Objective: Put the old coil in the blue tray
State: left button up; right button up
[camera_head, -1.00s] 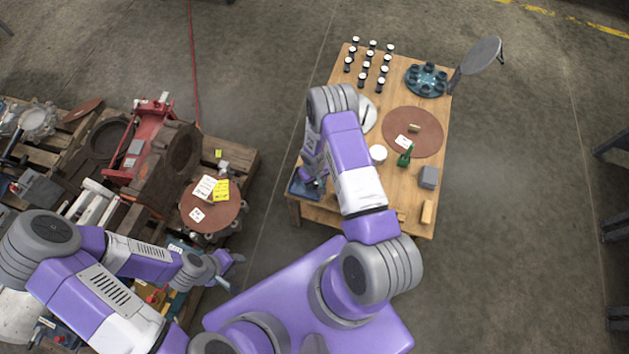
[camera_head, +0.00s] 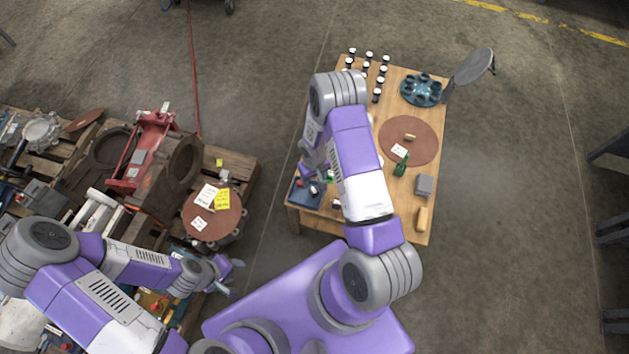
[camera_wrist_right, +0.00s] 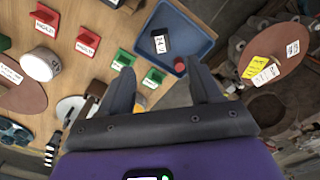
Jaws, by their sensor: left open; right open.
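The blue tray (camera_wrist_right: 197,38) is at the top of the right wrist view, at the table's edge; in the head view it is at the table's near left corner (camera_head: 298,198). A black block with a white label (camera_wrist_right: 160,41), probably the old coil, lies inside it. A small red-topped piece (camera_wrist_right: 180,66) is at the tray's near side. My right gripper (camera_wrist_right: 161,76) is open and empty, its fingers apart and above the tray's near edge. My left gripper (camera_head: 226,277) is open beside the pallet, away from the table.
Green labelled stands (camera_wrist_right: 122,60) and red labelled stands (camera_wrist_right: 88,42) are on the table beside the tray. A white round pot (camera_wrist_right: 40,65), a brown disc (camera_head: 409,142) and a teal carousel (camera_head: 421,91) share the tabletop. The pallet (camera_head: 237,165) at left is crowded; open floor separates it from the table.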

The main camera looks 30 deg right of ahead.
jog(key=s+a+r+y, duration=0.2)
jog(key=s+a, duration=0.5)
jog(key=a, duration=0.2)
jog(key=s+a+r+m+y, duration=0.1)
jog(key=s+a+r+y, duration=0.1)
jog(key=s+a, duration=0.5)
jog(key=shift+s+a+r+m+t, duration=0.3)
jog(key=shift+a, duration=0.55)
jog(key=shift+r, duration=0.1)
jog(key=shift+c, duration=0.3)
